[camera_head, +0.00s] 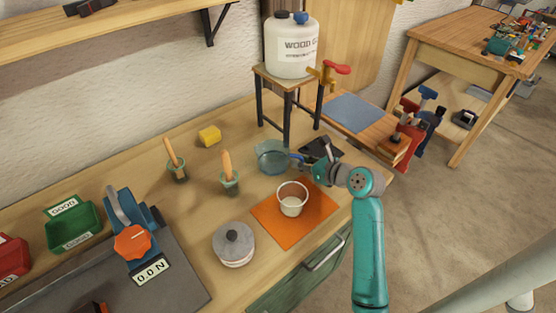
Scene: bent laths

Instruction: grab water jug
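A clear bluish jug (272,157) stands upright on the wooden workbench, below and in front of the small stand; I take it for the water jug. My gripper (305,163) is at its right side, at the end of my teal arm, pointing left toward it. A small blue part, perhaps the jug's handle, shows between the jug and my gripper. The fingers are small and partly hidden, so I cannot tell whether they are open, shut or touching the jug.
A white cup (292,199) stands on an orange mat (265,224) in front of the jug. A lidded grey pot (233,246) and green brush holders (229,185) stand to the left. A large white container (292,50) with a tap sits on the stand behind.

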